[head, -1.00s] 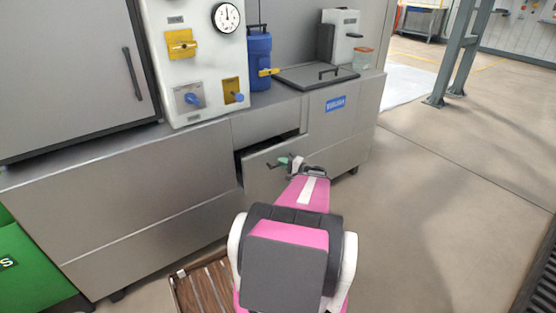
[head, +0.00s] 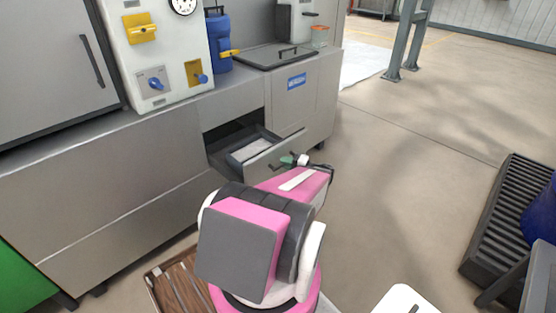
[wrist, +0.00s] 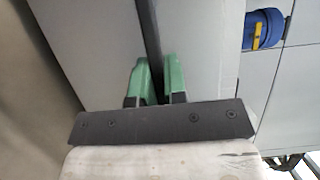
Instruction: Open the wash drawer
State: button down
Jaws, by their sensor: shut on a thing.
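The wash drawer (head: 238,152) stands pulled out from the grey cabinet front in the head view, with its dark inner walls and a pale inside showing. Its dark handle (head: 275,167) is on the outer face, partly hidden by my gripper (head: 291,160). My gripper's green fingers are shut on the handle. In the wrist view my gripper (wrist: 159,78) has its two green fingers close together, by a dark strip and a pale grey panel. The exact grip on the handle is hard to make out there.
The washer cabinet (head: 110,190) runs along the left, with a control panel (head: 160,60) and a blue canister (head: 220,42) on top. A wooden slatted crate (head: 180,285) lies on the floor near my base. Open floor (head: 400,190) lies to the right. A dark conveyor (head: 505,215) stands further right.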

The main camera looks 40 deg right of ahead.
jog(key=shift+s+d, duration=0.1)
jog(key=shift+s, duration=0.55)
jog(key=c, duration=1.2)
grip_release()
jog(key=shift+o, duration=0.2)
jog(key=v, duration=1)
jog(key=shift+s+d, duration=0.15)
jog(key=shift+s, duration=0.2)
